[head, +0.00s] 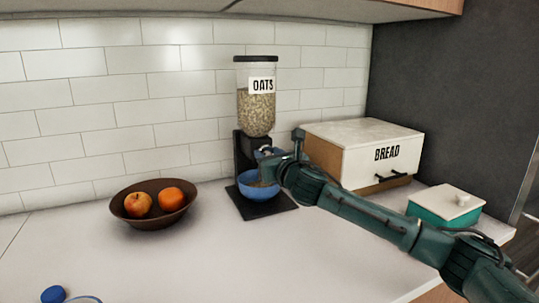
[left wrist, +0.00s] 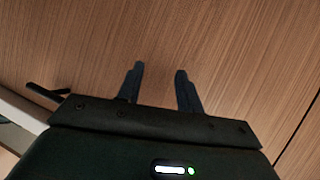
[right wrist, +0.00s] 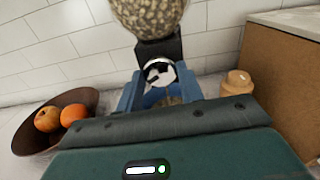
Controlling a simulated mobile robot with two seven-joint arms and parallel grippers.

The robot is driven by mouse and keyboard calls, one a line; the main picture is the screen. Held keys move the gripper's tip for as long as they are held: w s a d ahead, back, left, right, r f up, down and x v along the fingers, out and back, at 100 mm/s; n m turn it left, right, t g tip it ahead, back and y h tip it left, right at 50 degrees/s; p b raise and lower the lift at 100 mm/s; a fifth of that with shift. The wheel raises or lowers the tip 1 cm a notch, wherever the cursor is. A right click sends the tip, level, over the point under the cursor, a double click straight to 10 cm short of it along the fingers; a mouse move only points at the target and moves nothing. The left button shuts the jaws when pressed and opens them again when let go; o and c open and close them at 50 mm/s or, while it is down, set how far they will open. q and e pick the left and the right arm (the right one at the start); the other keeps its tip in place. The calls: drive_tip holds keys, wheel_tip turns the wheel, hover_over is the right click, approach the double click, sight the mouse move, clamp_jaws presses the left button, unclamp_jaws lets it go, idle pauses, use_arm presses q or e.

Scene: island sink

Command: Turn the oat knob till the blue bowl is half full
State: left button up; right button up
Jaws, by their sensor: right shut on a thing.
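The oat dispenser (head: 257,108) stands against the tiled wall, its clear jar largely filled with oats. The blue bowl (head: 254,192) sits on the dispenser's black base, under the spout. My right gripper partly covers the bowl, and the oat level in it is hard to tell. My right gripper (head: 268,153) is at the front of the dispenser, above the bowl. In the right wrist view its fingers are shut on the round black-and-white oat knob (right wrist: 158,72). My left gripper (left wrist: 160,70) is open and empty in front of a wood-grain panel.
A brown bowl (head: 125,212) with fruit stands left of the dispenser. A bread box (head: 345,165) is close on the right, and a teal container (head: 430,211) with a white lid lies beyond it. The counter in front (head: 220,265) is mostly clear. A blue-capped item (head: 53,294) shows at the lower left.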

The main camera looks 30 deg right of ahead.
drive_tip(key=shift+r+m+p, duration=0.1)
drive_tip(key=shift+m+p, duration=0.65)
drive_tip(key=shift+m, duration=0.15)
drive_tip(key=m+p, duration=0.2)
drive_tip(key=m, duration=0.1)
drive_tip(key=shift+m, duration=0.3)
drive_tip(key=m+p, duration=0.1)
drive_tip(key=m, duration=0.2)
drive_tip(key=shift+p, duration=0.3)
use_arm(q)
drive_tip(key=shift+s+a+r+m+g+p, duration=0.1)
drive_tip(key=shift+r+m+g+p, duration=0.15)
drive_tip(key=shift+r, duration=0.5)
drive_tip(key=shift+s+a+r+m+g+p, duration=0.15)
drive_tip(key=shift+r+m, duration=0.2)
drive_tip(key=shift+r, duration=0.4)
use_arm(e)
drive_tip(key=shift+m, duration=1.5)
use_arm(q)
drive_tip(key=shift+w, duration=0.15)
use_arm(e)
drive_tip(key=o, duration=1)
